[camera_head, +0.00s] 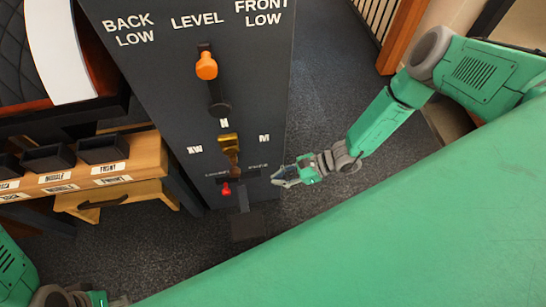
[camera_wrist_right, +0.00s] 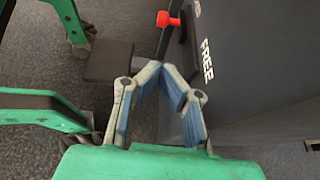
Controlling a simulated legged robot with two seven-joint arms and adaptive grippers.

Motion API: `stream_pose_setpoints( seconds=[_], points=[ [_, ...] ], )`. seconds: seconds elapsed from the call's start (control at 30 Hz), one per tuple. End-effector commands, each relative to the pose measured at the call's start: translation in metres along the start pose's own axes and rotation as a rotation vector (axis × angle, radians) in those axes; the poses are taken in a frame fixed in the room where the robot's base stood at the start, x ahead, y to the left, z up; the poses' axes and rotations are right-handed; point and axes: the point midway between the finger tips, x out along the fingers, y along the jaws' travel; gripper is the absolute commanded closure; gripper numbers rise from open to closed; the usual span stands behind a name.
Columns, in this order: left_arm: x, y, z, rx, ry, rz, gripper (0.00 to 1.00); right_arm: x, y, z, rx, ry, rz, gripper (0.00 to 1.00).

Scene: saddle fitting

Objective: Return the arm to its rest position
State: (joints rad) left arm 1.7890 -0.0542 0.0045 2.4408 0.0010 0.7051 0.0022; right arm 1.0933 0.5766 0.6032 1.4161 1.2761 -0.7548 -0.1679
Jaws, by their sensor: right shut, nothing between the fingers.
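My right arm (camera_head: 385,118) comes in from the right in the head view. Its gripper (camera_head: 276,180) is beside the right edge of the dark control panel (camera_head: 165,75), near the panel's lower part. In the right wrist view the two fingers of the right gripper (camera_wrist_right: 157,68) meet at their tips, with nothing between them. The small red lever (camera_head: 226,188) is left of the gripper and apart from it; its red knob also shows in the wrist view (camera_wrist_right: 168,19). Of my left arm, only a part shows at the lower left corner; its fingers cannot be made out.
The panel carries an orange-knobbed lever (camera_head: 206,66) and a brass slider (camera_head: 228,143). A dark pedal-like plate (camera_head: 248,225) sits low in front. Carpeted floor (camera_head: 335,75) is open right of the panel.

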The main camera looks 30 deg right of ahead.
Motion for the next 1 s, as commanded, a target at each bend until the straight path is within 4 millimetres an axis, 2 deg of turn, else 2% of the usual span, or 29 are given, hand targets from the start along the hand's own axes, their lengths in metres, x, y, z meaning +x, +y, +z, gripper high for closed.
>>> stream_pose_setpoints(
  seconds=[0.37,0.43,0.47,0.57,0.63,0.67,0.7,0.77,0.8,0.87,0.9,1.0],
  points=[
    [0.0,0.0,0.0,0.001,0.0,0.0,0.6,0.002,0.001,0.002,-0.002,0.006,0.002,1.0],
    [-0.002,0.0,0.0,0.0,0.0,0.0,0.6,0.004,0.007,0.006,-0.01,0.012,0.026,1.0],
    [-0.004,0.0,0.0,0.0,0.0,0.0,0.6,0.005,0.013,0.009,-0.019,0.019,0.049,1.0],
    [-0.013,0.0,-0.001,0.0,0.0,0.0,0.6,0.011,0.052,0.025,-0.082,0.076,0.192,1.0],
    [-0.024,0.0,-0.001,0.0,0.0,0.0,0.6,0.007,0.095,0.04,-0.178,0.153,0.357,1.0],
    [-0.03,0.0,-0.002,0.0,0.0,0.0,0.6,0.0,0.116,0.045,-0.239,0.199,0.441,1.0],
    [-0.039,0.0,-0.002,0.001,0.0,0.0,0.6,-0.015,0.143,0.052,-0.344,0.268,0.561,1.0],
    [-0.053,0.0,-0.003,0.001,0.0,0.0,0.6,-0.048,0.172,0.058,-0.526,0.382,0.726,1.0],
    [-0.061,0.0,-0.004,0.001,0.001,0.0,0.6,-0.073,0.18,0.061,-0.658,0.455,0.815,1.0],
    [-0.072,0.0,-0.004,0.001,0.001,0.0,0.6,-0.112,0.183,0.067,-0.863,0.554,0.924,1.0],
    [-0.08,-0.001,-0.004,0.0,0.001,0.0,0.6,-0.136,0.178,0.074,-1.0,0.611,0.976,1.0],
    [-0.095,-0.001,-0.005,0.0,0.001,0.0,0.6,-0.184,0.157,0.098,-1.309,0.711,1.05,1.0]
  ],
)
